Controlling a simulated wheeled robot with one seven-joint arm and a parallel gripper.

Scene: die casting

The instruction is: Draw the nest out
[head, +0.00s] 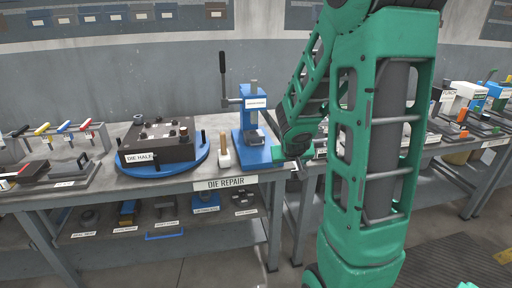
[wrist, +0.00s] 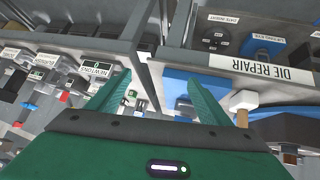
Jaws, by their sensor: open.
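A blue arbor press (head: 243,120) with a black lever stands on the bench marked DIE REPAIR. A small dark grey block (head: 256,137), perhaps the nest, sits low on the press's blue base (head: 262,157). My gripper (head: 280,153) is just right of that base, mostly hidden behind my arm. In the wrist view my gripper (wrist: 160,78) is open, its two green fingers apart with nothing held between them. A blue part (wrist: 184,80), likely the press base, shows beside the right finger. The nest cannot be made out clearly in the wrist view.
A wooden-handled tool (head: 224,153) stands left of the press. The die half (head: 155,143) sits on a blue round plate further left. The shelf below (head: 150,220) holds several labelled parts. Another bench (head: 470,135) with small machines stands right, beyond a gap.

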